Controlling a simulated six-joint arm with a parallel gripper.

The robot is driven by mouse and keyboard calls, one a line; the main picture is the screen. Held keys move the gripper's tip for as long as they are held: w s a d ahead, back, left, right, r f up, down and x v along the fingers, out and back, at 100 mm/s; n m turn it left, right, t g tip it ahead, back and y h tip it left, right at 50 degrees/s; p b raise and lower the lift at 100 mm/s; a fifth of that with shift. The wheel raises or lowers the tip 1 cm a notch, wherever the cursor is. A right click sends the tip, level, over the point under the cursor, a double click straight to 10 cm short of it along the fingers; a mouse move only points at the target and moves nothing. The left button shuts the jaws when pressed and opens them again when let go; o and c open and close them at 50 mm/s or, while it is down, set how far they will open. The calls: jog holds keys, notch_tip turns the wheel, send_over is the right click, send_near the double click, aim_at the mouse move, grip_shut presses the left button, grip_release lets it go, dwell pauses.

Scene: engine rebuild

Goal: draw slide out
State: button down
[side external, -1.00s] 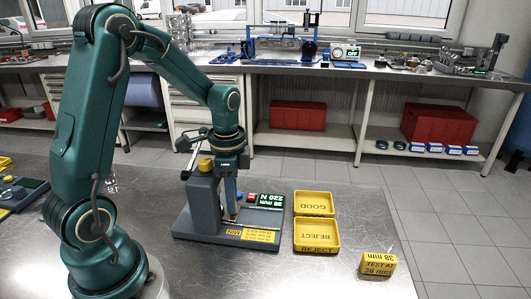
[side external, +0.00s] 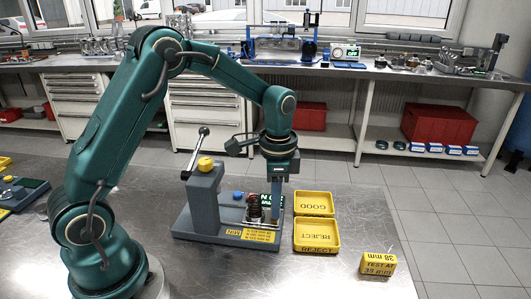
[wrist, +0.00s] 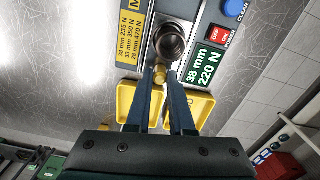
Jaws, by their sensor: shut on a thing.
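The spring tester's grey base (side external: 205,228) stands on the metal bench, with its upright column (side external: 205,195) at the left. A dark coil spring (side external: 254,208) stands upright on the slide, clear to the right of the column; in the wrist view I look down into the spring (wrist: 170,42). My gripper (side external: 277,214) points down at the right end of the base, just beyond the spring. In the wrist view its fingertips (wrist: 161,84) are shut on the slide's small yellow knob (wrist: 160,73), which is partly hidden between them.
The display (wrist: 206,64) reads 38 mm 220 N. The yellow GOOD tray (side external: 314,198) and REJECT tray (side external: 317,240) lie close to the right of my gripper. A yellow "test at 38 mm" block (side external: 378,265) stands farther right. The column's lever (side external: 197,150) sticks up behind.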

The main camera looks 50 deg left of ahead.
jog(key=c, duration=0.8)
grip_release()
jog(key=shift+w+d, duration=0.1)
jog(key=shift+d, duration=0.05)
jog(key=shift+r, duration=2.6)
notch_tip(320, 180, up, 6)
jog(key=r+t, duration=0.1)
jog(key=t, duration=0.1)
send_over(272, 224)
jog(key=s+d+r+n+t, duration=0.1)
jog(key=s+r+t, duration=0.15)
jog(key=s, duration=0.25)
jog(key=shift+s+d+f+n+t, duration=0.2)
jog(key=shift+s+f+n, duration=0.35)
jog(key=shift+s+n, duration=0.7)
jog(key=shift+s+d+f+n+t, duration=0.15)
jog(key=shift+s+f+n, duration=0.55)
jog(key=shift+s, duration=1)
jog(key=shift+s+d+f+n+t, duration=0.15)
jog(key=shift+s+f+n, duration=0.3)
jog(key=shift+s+n, duration=0.85)
